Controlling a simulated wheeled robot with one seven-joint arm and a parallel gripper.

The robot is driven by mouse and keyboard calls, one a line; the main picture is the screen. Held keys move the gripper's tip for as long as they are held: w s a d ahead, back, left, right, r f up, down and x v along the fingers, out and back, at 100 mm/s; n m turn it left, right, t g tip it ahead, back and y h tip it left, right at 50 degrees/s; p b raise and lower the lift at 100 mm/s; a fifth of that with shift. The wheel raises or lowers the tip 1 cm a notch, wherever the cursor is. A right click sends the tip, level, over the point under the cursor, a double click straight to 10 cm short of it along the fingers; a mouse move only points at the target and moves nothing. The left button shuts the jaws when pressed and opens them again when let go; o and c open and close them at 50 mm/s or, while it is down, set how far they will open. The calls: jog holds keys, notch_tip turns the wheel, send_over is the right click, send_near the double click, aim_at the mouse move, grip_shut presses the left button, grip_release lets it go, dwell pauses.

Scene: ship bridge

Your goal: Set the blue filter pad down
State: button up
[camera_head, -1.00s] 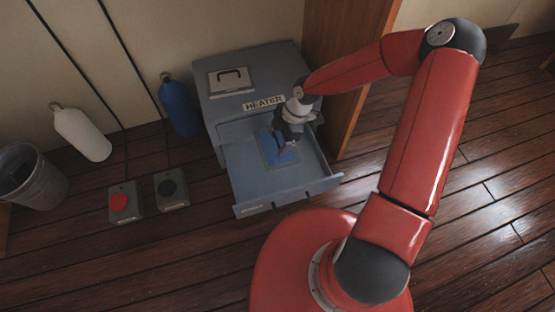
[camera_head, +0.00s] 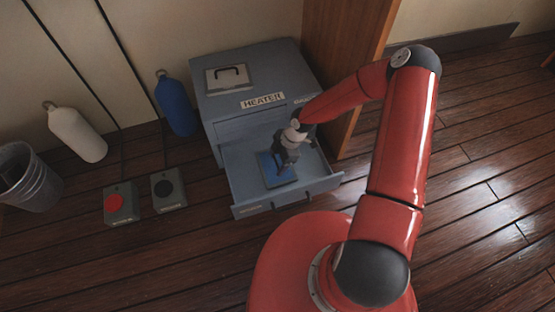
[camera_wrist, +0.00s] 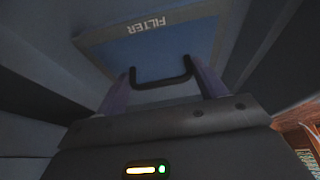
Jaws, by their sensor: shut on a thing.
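The blue filter pad (camera_head: 267,168) is inside the open grey drawer (camera_head: 285,200) of the heater (camera_head: 272,68), near the front part of the drawer. In the wrist view the pad (camera_wrist: 140,50) shows its FILTER label and a dark handle (camera_wrist: 162,80). My gripper (camera_head: 284,165) is above the pad and shut on its handle, with one purple finger at each end of it in the wrist view. The gripper covers part of the pad in the head view. I cannot tell whether the pad touches the drawer floor.
A wooden panel (camera_head: 345,75) stands close to the heater's right side. On the floor at left are a red-button box (camera_head: 121,204), a black-button box (camera_head: 168,188), a blue bottle (camera_head: 176,105), a white bottle (camera_head: 78,135) and a bucket (camera_head: 28,178).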

jog(key=o, duration=1.1)
jog(key=shift+c, duration=0.2)
jog(key=shift+r, duration=0.1)
